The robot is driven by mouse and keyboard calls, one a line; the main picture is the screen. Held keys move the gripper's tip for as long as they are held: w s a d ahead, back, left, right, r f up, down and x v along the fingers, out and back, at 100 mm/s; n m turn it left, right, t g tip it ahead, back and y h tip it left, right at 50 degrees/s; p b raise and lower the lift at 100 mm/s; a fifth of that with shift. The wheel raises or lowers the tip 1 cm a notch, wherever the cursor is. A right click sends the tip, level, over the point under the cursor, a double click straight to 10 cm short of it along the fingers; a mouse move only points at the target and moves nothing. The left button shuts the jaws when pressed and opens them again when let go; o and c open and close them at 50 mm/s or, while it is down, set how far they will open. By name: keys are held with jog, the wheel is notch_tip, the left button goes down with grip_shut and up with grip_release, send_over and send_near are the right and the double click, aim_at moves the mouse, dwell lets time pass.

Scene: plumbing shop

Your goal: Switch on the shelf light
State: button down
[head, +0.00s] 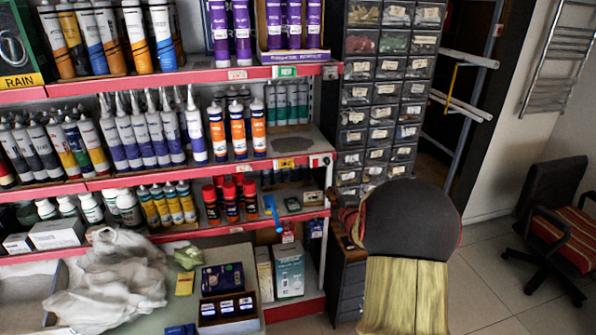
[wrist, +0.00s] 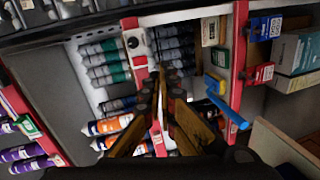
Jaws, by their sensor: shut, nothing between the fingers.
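A small white plate with a dark round knob, which looks like the shelf light switch (wrist: 133,42), sits on the red shelf edge in the wrist view. In the head view it appears as a small white plate (head: 318,162) at the right end of the middle shelf edge. Whether it is on or off cannot be told. My gripper (wrist: 161,92) is shut and empty. Its brown-yellow fingertips appear below the switch in the wrist picture, in front of the shelf edge and apart from the knob.
Orange-white tubes (head: 237,130) stand on the middle shelf. A blue item (head: 271,212) projects from the lower shelf front; it also shows right of my fingers (wrist: 228,112). A drawer cabinet (head: 385,95) adjoins the shelves. An office chair (head: 553,215) stands right.

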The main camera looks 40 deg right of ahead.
aim_at(316, 163)
jog(key=shift+w+a+r+n+t, duration=0.15)
jog(key=shift+r+n+t, duration=0.1)
jog(key=shift+r+n, duration=0.25)
jog(key=shift+w+a+r+n+t, duration=0.1)
jog(key=shift+r+n+t, duration=0.15)
jog(key=shift+r+n, duration=0.2)
jog(key=shift+w+d, duration=0.1)
jog(key=b+x, duration=0.3)
jog(key=x, duration=1)
jog(key=shift+w, duration=0.3)
jog(key=shift+d+f, duration=0.15)
jog(key=shift+w+d+f+b, duration=0.2)
jog(key=shift+w+b, duration=0.1)
jog(key=shift+b, duration=0.3)
